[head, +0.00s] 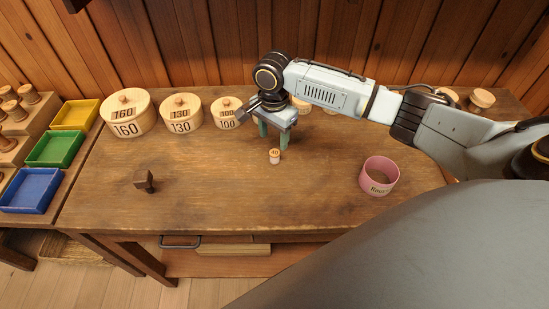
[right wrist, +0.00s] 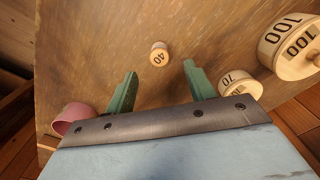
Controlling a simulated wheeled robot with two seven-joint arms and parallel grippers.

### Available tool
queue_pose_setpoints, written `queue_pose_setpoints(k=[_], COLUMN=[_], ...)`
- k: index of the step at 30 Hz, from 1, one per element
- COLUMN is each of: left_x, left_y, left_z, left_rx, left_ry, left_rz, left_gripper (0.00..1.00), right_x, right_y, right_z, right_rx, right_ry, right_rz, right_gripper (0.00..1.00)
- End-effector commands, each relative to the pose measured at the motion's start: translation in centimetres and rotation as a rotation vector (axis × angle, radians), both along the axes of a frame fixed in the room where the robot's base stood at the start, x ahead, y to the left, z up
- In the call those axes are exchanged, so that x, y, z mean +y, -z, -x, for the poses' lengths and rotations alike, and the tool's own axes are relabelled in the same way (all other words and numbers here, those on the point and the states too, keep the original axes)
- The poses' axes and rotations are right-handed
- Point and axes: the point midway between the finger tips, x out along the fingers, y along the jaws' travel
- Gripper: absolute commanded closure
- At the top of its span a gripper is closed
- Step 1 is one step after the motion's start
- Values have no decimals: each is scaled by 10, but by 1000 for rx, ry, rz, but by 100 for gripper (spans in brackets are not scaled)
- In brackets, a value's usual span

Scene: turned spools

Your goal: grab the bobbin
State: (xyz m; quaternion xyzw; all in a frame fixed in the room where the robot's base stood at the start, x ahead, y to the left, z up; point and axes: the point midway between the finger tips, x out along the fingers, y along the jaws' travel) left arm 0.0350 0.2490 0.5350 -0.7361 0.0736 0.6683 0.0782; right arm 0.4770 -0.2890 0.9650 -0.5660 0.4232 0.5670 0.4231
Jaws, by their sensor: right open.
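A small pale turned wooden piece marked 40 (head: 274,156), the likeliest bobbin, stands alone on the brown table (head: 220,205). In the right wrist view the 40 piece (right wrist: 159,54) shows just beyond the gap between the fingertips. My right gripper (head: 273,140) is open, with its green fingers pointing down behind and above the piece. In the right wrist view the gripper (right wrist: 160,72) has nothing between its fingers. I cannot tell whether the fingertips touch the table. My left gripper is not in view.
Lidded round wooden boxes marked 160 (head: 127,115), 130 (head: 181,115) and 100 (head: 227,113) stand along the back. A pink ring-shaped holder (head: 379,177) is at right, a dark wooden piece (head: 146,182) at left. Coloured trays (head: 55,149) lie farther left. The front middle is clear.

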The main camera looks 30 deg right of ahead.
Motion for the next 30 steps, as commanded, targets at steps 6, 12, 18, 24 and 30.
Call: queue_pose_setpoints(k=[6,12,18,24,30], left_x=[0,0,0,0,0], left_y=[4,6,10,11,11], left_z=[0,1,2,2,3], left_rx=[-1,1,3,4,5], left_ry=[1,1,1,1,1], left_rz=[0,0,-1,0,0], left_gripper=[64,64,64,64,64], right_x=[0,-2,-2,-2,-2], right_y=[27,46,75,81,81], right_z=[0,1,1,1,1], right_rx=[-1,1,1,0,0], right_ry=[-1,0,0,-1,-1], right_rz=[1,2,1,1,1], right_gripper=[46,46,46,46,56])
